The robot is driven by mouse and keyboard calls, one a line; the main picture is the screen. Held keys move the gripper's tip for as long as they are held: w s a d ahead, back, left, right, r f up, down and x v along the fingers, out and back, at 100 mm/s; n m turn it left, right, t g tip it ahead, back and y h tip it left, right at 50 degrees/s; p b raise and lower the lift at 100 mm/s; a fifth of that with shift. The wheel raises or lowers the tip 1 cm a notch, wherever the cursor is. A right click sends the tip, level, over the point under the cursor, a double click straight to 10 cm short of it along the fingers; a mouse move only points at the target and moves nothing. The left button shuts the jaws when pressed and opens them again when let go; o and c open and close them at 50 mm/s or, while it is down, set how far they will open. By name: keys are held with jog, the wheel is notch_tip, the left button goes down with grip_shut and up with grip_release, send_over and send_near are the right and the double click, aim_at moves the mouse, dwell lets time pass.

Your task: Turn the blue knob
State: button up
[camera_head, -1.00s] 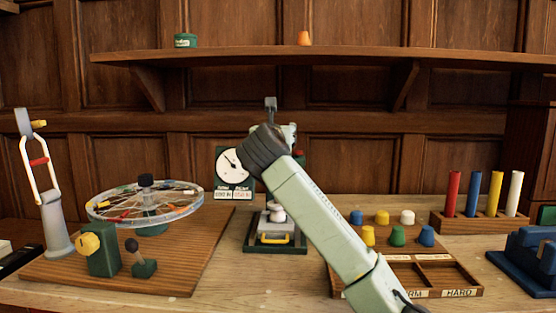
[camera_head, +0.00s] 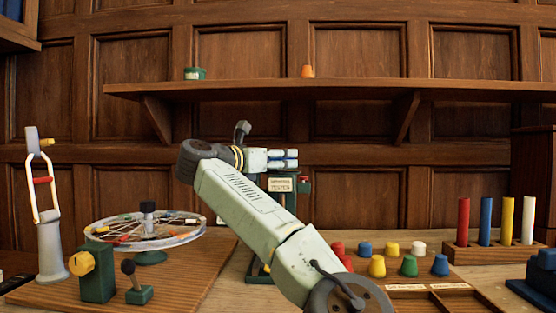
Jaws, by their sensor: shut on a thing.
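My gripper (camera_head: 284,158) is at the end of my arm, pointing right, in front of the upper part of the green device (camera_head: 305,215). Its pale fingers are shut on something. Blue (camera_head: 291,153) shows at the fingertips and seems to be the blue knob, mostly hidden by the fingers. How far it is turned cannot be seen. Much of the green device, including its white dial, is hidden behind my arm. A label panel (camera_head: 280,185) and a red knob (camera_head: 304,184) on it show just below the gripper.
Left is a board with a spoked wheel (camera_head: 150,235), a yellow-knobbed green box (camera_head: 97,275) and a small lever (camera_head: 138,290). Right are several coloured caps (camera_head: 409,266) and a rack of upright rods (camera_head: 480,254). A shelf (camera_head: 350,90) runs above.

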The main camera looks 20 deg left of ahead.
dwell(0.4)
jog(key=o, duration=1.2)
jog(key=shift+c, duration=0.2)
jog(key=v, duration=1.2)
